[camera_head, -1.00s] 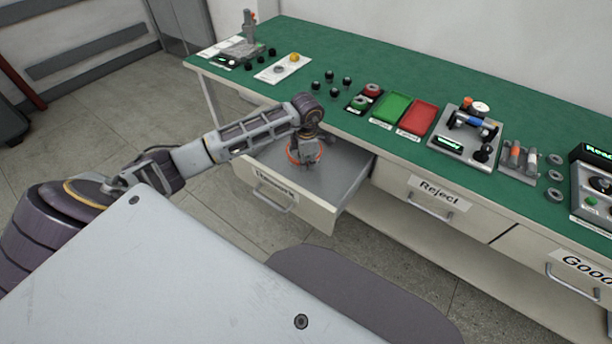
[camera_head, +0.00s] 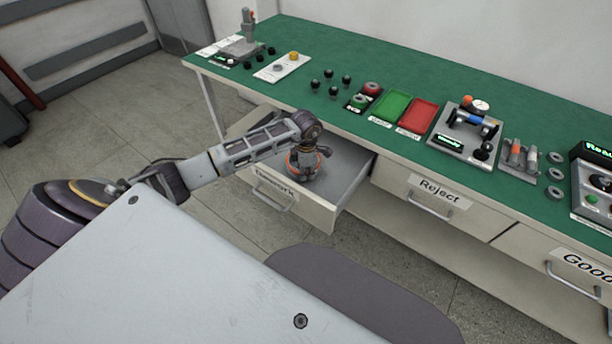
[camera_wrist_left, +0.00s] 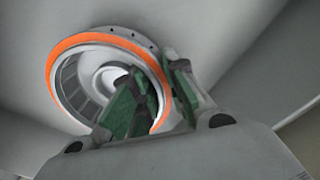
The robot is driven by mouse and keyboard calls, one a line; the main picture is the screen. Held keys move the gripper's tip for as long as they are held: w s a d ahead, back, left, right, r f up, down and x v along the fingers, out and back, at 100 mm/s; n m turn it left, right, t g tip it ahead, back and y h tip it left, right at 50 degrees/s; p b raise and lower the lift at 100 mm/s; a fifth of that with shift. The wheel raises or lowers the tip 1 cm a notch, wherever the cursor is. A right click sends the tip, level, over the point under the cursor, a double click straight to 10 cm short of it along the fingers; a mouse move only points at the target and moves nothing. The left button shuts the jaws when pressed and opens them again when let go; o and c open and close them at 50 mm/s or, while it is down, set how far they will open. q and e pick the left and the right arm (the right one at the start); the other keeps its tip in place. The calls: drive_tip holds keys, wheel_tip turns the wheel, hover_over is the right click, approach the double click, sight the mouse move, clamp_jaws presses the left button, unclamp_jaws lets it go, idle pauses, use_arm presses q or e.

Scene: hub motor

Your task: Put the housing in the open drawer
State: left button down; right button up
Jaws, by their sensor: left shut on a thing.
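The housing (camera_head: 293,168) is a round grey part with an orange ring. It is inside the open drawer (camera_head: 345,180), near the label on its front panel. My left gripper (camera_head: 309,158) points down and is shut on the housing. In the left wrist view the housing (camera_wrist_left: 66,82) shows its ring and hollow ribbed inside, with the green-padded fingers (camera_wrist_left: 150,100) gripping its rim at the lower right. I cannot tell whether the housing touches the drawer floor. My right gripper is not in view.
The green-topped bench (camera_head: 330,50) runs above the drawers. It carries green (camera_head: 391,106) and red trays (camera_head: 418,116), black knobs and fixtures. The Reject drawer (camera_head: 420,196) and the Good drawer (camera_head: 570,272) are shut. The right part of the open drawer is bare.

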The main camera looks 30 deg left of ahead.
use_arm(q)
drive_tip(key=shift+f, duration=0.9)
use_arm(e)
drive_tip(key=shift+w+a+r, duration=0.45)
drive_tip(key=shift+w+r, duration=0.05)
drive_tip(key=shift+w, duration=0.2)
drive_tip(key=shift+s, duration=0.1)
use_arm(q)
drive_tip(key=c, duration=1.4)
unclamp_jaws()
drive_tip(key=shift+f, duration=0.1)
drive_tip(key=shift+c, duration=0.2)
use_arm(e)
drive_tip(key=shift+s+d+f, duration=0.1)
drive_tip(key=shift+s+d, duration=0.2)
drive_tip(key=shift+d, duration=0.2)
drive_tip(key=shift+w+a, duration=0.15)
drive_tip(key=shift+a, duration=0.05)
